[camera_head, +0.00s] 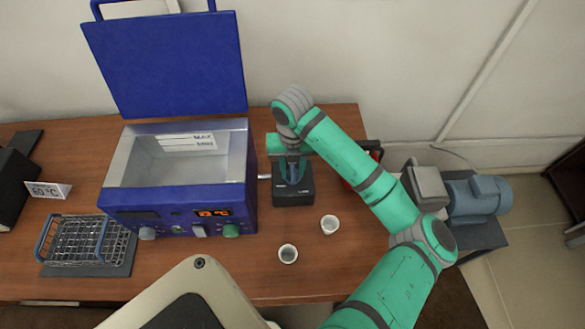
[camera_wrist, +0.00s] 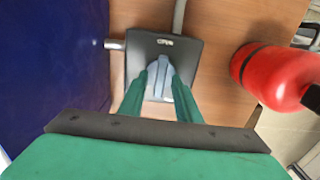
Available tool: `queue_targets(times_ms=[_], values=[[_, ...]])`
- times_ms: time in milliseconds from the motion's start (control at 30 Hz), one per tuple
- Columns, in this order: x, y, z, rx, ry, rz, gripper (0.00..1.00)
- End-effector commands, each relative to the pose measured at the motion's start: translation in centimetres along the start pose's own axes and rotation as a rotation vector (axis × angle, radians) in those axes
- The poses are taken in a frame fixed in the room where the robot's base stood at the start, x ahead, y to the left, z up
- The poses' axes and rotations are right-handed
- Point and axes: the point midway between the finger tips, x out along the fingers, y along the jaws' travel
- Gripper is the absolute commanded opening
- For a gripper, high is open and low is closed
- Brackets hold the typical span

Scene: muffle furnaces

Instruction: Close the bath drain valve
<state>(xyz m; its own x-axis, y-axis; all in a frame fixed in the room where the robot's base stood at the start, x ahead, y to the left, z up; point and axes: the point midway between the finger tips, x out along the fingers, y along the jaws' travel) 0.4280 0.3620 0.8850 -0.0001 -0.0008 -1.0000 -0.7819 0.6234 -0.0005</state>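The blue bath (camera_head: 180,202) stands on the table with its lid (camera_head: 168,62) raised. A short metal pipe (camera_head: 264,177) sticks out of its right side toward a small dark box (camera_head: 293,192). This pipe (camera_wrist: 114,44) and box (camera_wrist: 135,62) also show in the wrist view. A blue-grey part (camera_wrist: 158,78), seemingly the valve handle, stands on the box. My gripper (camera_wrist: 161,75) is over the box, with its green fingers on either side of this part. I cannot tell whether they touch it. In the head view my wrist hides the box's back.
A red fire extinguisher (camera_wrist: 275,75) stands right of the box. Two small white cups (camera_head: 288,254) (camera_head: 330,224) stand in front of it. A wire rack (camera_head: 84,240) lies left of the bath. A blue-grey motor pump (camera_head: 475,197) stands right of the table.

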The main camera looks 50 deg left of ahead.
Motion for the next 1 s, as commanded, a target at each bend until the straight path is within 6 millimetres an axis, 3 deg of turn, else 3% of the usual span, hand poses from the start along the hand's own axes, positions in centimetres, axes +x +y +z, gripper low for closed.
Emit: queue_targets(times_ms=[267, 400, 767, 1000], values=[[0.09, -0.14, -0.02, 0.003, 0.000, 0.000, 0.28], [0.08, -0.16, -0.01, 0.003, 0.000, -0.001, 0.00], [0.04, -0.41, -0.04, -0.019, -0.001, -0.002, 0.00], [-0.04, -0.38, 0.01, -0.143, 0.000, -0.006, 0.00]])
